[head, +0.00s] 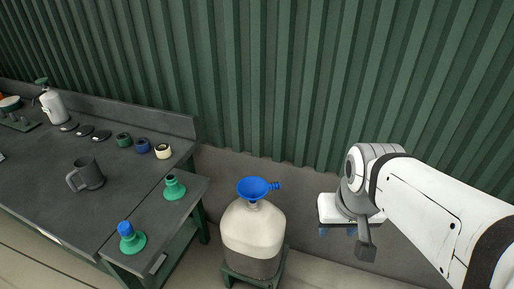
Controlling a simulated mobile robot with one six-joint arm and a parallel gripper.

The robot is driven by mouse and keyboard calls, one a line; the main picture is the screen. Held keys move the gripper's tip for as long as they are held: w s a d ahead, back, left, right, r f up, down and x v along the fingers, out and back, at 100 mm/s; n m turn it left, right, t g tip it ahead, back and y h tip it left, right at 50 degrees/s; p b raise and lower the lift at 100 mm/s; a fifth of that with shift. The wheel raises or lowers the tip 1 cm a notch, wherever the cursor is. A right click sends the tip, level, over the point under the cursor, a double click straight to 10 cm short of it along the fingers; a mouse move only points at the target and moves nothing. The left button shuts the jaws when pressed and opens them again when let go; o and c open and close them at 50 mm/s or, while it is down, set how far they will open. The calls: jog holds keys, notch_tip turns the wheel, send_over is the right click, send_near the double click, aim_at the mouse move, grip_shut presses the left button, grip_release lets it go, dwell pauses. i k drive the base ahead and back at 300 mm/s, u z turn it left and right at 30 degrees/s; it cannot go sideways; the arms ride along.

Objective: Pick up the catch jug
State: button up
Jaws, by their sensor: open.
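The catch jug is most likely the dark grey jug (90,175) with a handle on its left side. It stands upright on the dark workbench (45,160) at the left. My gripper (345,234) hangs at the right, beyond the large white canister, far from the jug and holding nothing that I can see. Its fingers are small and partly hidden by the arm's end, and it is open.
A large white canister (252,228) with a blue funnel (254,187) stands on a green stand between bench and arm. Several tape-like rings (143,147) lie behind the jug. A corrugated green wall (300,70) closes the back.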

aim_at(88, 167)
jog(key=u, duration=1.7)
